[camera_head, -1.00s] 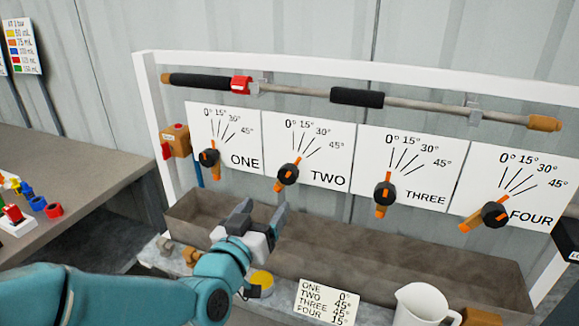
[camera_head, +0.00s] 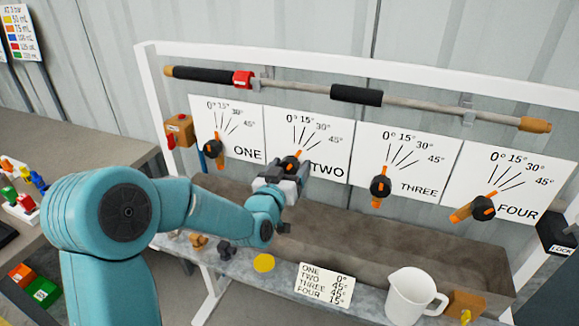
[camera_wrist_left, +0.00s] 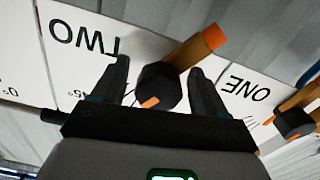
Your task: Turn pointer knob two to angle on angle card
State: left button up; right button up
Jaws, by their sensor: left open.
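Pointer knob two (camera_head: 290,162), a black knob with an orange pointer, sits on the panel marked TWO (camera_head: 325,147). My left gripper (camera_head: 283,175) is open in front of it and hides its lower part. In the left wrist view, knob two (camera_wrist_left: 160,86) lies between the two spread fingers, with gaps on both sides. Its long orange end sticks out past the fingertips and its short orange end points back toward the palm. The angle card (camera_head: 324,285) lists ONE 0°, TWO 45°, THREE 45°, FOUR 15°. My right gripper is not in view.
Knob one (camera_head: 212,147) is to the left; knobs three (camera_head: 380,187) and four (camera_head: 483,208) are to the right. A long bar (camera_head: 430,107) runs above the panels. A grey trough (camera_head: 400,245) and a white jug (camera_head: 412,297) stand below.

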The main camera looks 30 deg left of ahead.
pick_arm(q)
jog(key=shift+s, duration=0.1)
jog(key=c, duration=1.3)
grip_shut()
jog(key=shift+d+f, duration=0.1)
jog(key=shift+f, duration=0.1)
jog(key=o, duration=1.3)
grip_release()
jog(key=shift+r, duration=0.1)
jog(key=b+v, duration=0.9)
jog(key=v, duration=0.7)
jog(key=shift+b, duration=0.4)
jog(key=shift+s+d+r, duration=0.1)
jog(key=shift+s, duration=0.05)
